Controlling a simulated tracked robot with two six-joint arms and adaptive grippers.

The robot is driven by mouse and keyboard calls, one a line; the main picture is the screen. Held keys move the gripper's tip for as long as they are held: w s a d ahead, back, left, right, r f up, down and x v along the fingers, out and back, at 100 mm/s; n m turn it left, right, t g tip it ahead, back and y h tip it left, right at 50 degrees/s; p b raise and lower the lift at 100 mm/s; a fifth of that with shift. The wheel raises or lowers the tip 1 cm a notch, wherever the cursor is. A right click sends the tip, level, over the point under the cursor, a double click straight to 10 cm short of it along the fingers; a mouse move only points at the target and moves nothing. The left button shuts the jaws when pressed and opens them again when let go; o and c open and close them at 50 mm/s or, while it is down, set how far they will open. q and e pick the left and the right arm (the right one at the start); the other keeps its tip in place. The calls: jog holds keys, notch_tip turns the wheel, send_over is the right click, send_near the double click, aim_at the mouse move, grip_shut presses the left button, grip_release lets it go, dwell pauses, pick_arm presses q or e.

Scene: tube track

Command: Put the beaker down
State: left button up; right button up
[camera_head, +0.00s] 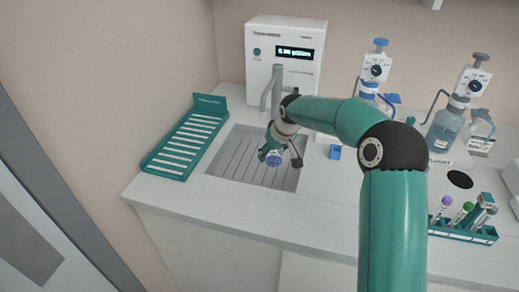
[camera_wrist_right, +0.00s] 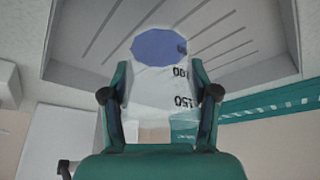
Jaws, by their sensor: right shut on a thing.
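The beaker (camera_wrist_right: 153,88) is a clear vessel with black marks 100 and 150 and a blue round end, in the right wrist view. It shows small and partly hidden in the head view (camera_head: 273,160). My right gripper (camera_head: 276,152) is shut on it, with one finger on each side in the right wrist view (camera_wrist_right: 160,84). The beaker is over the grey ribbed sink basin (camera_head: 232,165). I cannot tell whether it touches the basin floor. My left gripper is not in view.
A white dispenser unit (camera_head: 258,70) with a grey spout stands behind the basin. A green slotted rack (camera_head: 165,165) lies to the left. Bottles with pump tops (camera_head: 446,128) and a tube rack (camera_head: 478,235) are at right. The counter front (camera_head: 215,205) is clear.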

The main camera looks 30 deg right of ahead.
aim_at(273, 161)
jog(key=f, duration=0.3)
jog(key=shift+s+f, duration=0.2)
jog(key=shift+f, duration=0.05)
jog(key=w, duration=0.1)
jog(key=w+p, duration=0.1)
jog(key=w, duration=0.2)
jog(key=shift+d+r+p, duration=0.2)
jog(key=shift+r+p, duration=0.05)
jog(key=shift+p, duration=0.1)
jog(key=shift+w+d+p, duration=0.15)
jog(key=shift+w+p, duration=0.35)
jog(key=shift+w, duration=0.55)
jog(key=shift+w+d+p, duration=0.1)
jog(key=shift+w+p, duration=0.4)
jog(key=shift+w, duration=0.55)
jog(key=shift+s+f, duration=0.15)
jog(key=shift+f, duration=0.45)
jog(key=o, duration=1)
jog(key=shift+o, duration=0.2)
jog(key=shift+r, duration=0.1)
